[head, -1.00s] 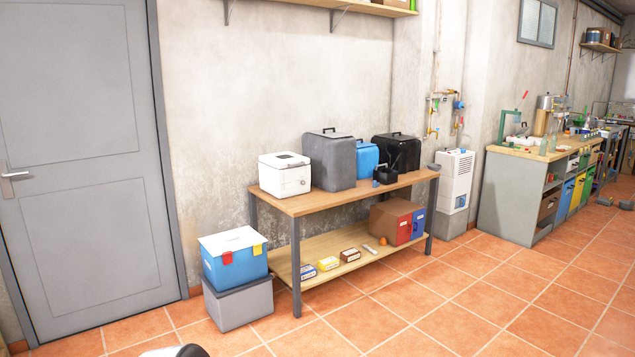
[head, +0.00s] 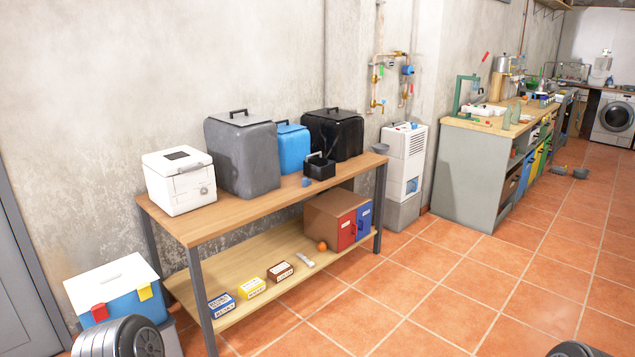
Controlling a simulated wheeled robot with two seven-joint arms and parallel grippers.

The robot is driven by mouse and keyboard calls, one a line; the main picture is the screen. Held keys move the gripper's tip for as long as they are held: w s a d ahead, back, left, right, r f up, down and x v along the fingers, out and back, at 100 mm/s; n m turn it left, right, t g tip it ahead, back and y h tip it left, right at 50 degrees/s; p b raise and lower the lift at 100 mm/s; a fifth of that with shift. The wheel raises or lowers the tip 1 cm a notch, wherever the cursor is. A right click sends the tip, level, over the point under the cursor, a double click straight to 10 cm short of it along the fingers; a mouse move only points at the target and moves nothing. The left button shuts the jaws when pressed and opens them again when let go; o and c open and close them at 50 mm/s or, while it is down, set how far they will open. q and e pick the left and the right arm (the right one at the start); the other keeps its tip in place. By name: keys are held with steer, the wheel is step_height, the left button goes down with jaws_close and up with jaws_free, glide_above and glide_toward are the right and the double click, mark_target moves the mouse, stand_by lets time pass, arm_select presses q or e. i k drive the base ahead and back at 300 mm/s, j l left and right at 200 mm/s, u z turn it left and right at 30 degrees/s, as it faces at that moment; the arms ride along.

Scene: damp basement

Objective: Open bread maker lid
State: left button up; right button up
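The bread maker (head: 181,192) is a white box with a dark window in its top. It stands on the left end of the wooden bench top and its lid looks closed. A round dial or badge shows on its front. Parts of my arms show at the bottom edge of the head view, but neither gripper is in view.
On the wooden table (head: 262,208), a grey container (head: 243,160), a blue one (head: 293,149) and a black one (head: 336,137) stand right of the bread maker. A blue-and-white cooler (head: 118,290) sits at the left. The tiled floor (head: 440,310) in front is mostly clear.

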mark_target(184, 159)
steer(key=i, duration=2.75)
steer(key=i+u, duration=0.1)
steer(key=u, duration=0.35)
